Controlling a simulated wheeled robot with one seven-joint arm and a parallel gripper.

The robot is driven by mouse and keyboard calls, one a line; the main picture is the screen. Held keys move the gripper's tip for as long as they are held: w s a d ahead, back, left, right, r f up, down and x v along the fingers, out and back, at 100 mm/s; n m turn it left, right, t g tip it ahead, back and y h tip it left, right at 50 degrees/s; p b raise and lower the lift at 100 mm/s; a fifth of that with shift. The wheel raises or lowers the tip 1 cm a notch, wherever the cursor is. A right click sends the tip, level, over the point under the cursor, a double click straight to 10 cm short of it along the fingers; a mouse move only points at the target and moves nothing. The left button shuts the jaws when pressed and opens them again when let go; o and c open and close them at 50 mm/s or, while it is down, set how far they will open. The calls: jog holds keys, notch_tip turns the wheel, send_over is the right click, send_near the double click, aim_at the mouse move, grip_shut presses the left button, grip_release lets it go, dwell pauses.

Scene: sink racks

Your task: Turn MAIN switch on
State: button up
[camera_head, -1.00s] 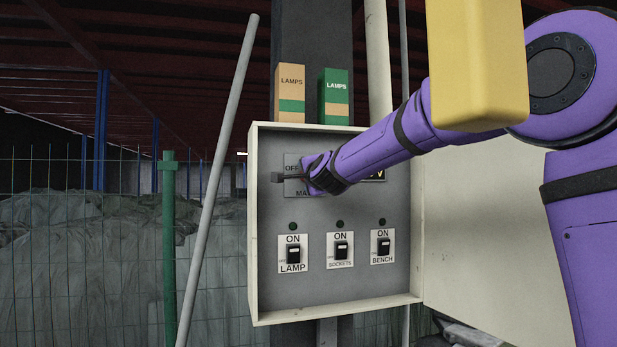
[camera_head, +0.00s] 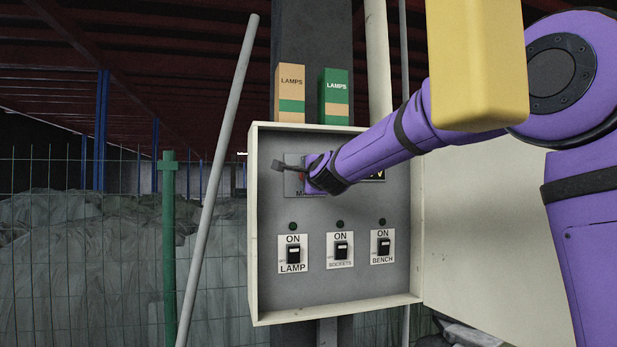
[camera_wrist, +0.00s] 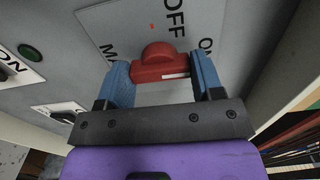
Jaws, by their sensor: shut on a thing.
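The red MAIN switch knob (camera_wrist: 157,66) sits on a grey plate (camera_wrist: 105,18) lettered OFF and ON in the wrist view. My gripper (camera_wrist: 161,74) is shut on this knob, with one blue finger on each side of it. In the head view my gripper (camera_head: 303,175) is at the upper part of the open electrical box (camera_head: 254,250), and my wrist covers most of the plate and knob. The dark bar of my gripper is tilted there. Which marking the knob points to cannot be told.
Below are the LAMP (camera_head: 293,255), SOCKETS (camera_head: 341,250) and BENCH (camera_head: 383,246) switches with small indicators above. Two LAMPS cartons (camera_head: 290,95) (camera_head: 335,98) stand on the box. The box door (camera_head: 480,240) hangs open at right. A grey pole (camera_head: 217,180) leans at left.

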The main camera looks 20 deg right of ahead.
jog(key=o, duration=0.9)
jog(key=shift+s, duration=0.15)
jog(key=s, duration=1)
jog(key=shift+s, duration=0.3)
jog(key=s+d+f+n+g, duration=0.2)
jog(key=s+f+n+g, duration=0.2)
jog(key=s, duration=0.8)
jog(key=s+d+f+n+g, duration=0.2)
jog(key=s+f+n+g, duration=0.2)
jog(key=s+f+n, duration=0.4)
jog(key=s+d+f+n+g, duration=0.3)
jog(key=s+f+n, duration=0.3)
jog(key=s+f, duration=0.5)
jog(key=shift+s+g, duration=0.45)
jog(key=shift+s, duration=1.2)
jog(key=shift+s+g, duration=0.45)
jog(key=shift+s, duration=1.15)
